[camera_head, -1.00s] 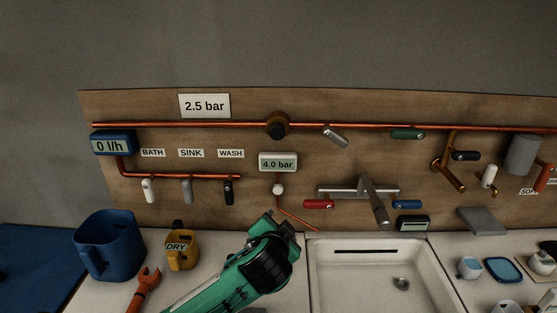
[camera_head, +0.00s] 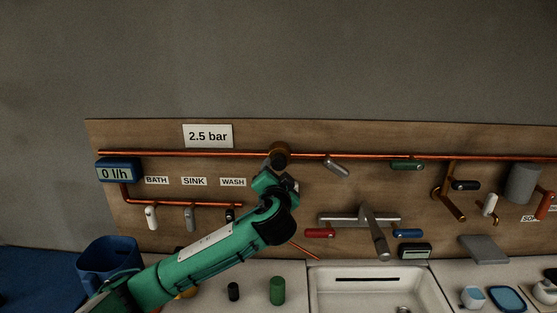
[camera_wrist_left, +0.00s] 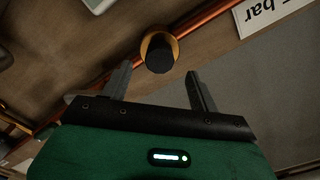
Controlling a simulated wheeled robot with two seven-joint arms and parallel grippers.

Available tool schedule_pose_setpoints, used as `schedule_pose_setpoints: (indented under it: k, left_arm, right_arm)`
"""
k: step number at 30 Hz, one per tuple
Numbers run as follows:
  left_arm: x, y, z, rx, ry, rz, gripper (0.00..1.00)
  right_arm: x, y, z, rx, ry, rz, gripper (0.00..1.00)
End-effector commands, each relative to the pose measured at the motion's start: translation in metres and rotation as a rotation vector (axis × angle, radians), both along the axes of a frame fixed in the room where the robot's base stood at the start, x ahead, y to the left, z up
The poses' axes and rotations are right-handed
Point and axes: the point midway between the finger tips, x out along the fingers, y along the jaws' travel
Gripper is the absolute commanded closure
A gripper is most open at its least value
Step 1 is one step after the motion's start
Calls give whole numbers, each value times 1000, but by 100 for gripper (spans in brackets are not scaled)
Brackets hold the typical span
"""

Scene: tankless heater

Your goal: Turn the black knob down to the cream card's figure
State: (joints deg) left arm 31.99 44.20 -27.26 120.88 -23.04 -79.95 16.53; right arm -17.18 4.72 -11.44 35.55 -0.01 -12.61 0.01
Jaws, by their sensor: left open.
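The black knob (camera_wrist_left: 160,57) sits in a brass-coloured ring on the copper pipe. In the head view the knob (camera_head: 278,153) is partly hidden behind my left gripper. My left gripper (camera_wrist_left: 158,82) is open, its two fingers pointing at the knob from either side, with the knob just beyond the fingertips and apart from them. In the head view my left gripper (camera_head: 277,167) reaches up to the board just below the knob. The cream card (camera_head: 208,136) reads "2.5 bar" at the board's upper left. The pressure display is hidden behind my arm. My right gripper is not in view.
The copper pipe (camera_head: 180,155) runs along the wooden board. A grey lever (camera_head: 336,166) hangs right of the knob. The flow display (camera_head: 117,172) reads "0 l/h". A sink (camera_head: 379,289) and a faucet (camera_head: 375,235) are lower right. A green cylinder (camera_head: 277,290) stands on the counter.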

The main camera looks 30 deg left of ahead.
Motion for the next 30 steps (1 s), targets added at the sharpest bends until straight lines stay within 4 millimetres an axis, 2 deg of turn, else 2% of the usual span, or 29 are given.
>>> schedule_pose_setpoints:
  k: [3, 9, 21, 22, 28, 30]
  left_arm:
    - [20, 13, 4, 1, 2, 3, 39]
    - [40, 24, 2, 0, 1, 1, 39]
    - [47, 28, 0, -1, 0, -1, 39]
    - [47, 28, 0, 0, 1, -1, 41]
    - [47, 28, 0, 0, 1, -1, 80]
    - [47, 28, -1, 0, 1, -1, 83]
  right_arm:
    - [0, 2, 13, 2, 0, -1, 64]
    - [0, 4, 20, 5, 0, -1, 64]
    - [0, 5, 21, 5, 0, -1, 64]
    - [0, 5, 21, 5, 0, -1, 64]
    - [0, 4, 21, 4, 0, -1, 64]
    - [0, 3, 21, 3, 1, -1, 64]
